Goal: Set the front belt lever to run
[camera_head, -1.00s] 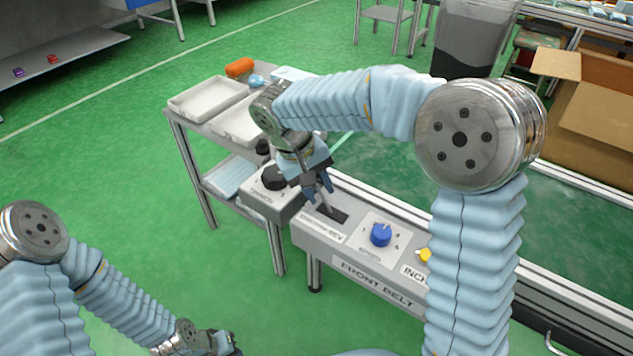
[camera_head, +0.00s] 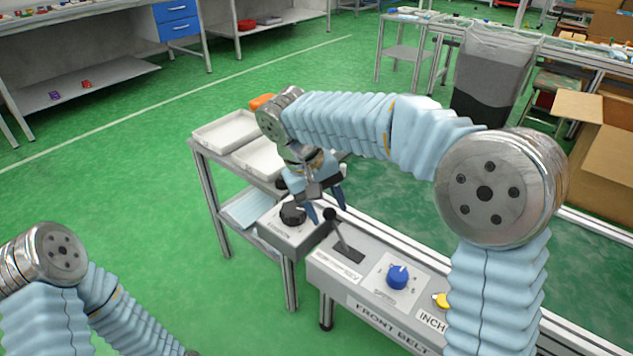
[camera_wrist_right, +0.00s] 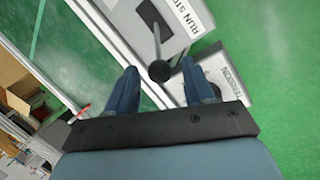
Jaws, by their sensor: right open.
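The front belt lever (camera_head: 330,214) is a thin shaft with a black ball knob. It rises from a dark slot in the grey front belt panel (camera_head: 325,259) and leans left in the head view. My right gripper (camera_head: 326,204) is open, its blue fingers pointing down around or just beside the knob. In the right wrist view the knob (camera_wrist_right: 160,71) shows between the two fingertips (camera_wrist_right: 163,74), with no clear contact. RUN and the start of STOP are printed beside the slot there. I cannot tell the lever's setting for sure. My left gripper is out of view.
The panel also has a blue knob (camera_head: 398,276) and a yellow button (camera_head: 442,300), partly behind my right arm. A box with a black dial (camera_head: 292,213) stands just left of the lever. A cart with white trays (camera_head: 224,133) is behind it.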

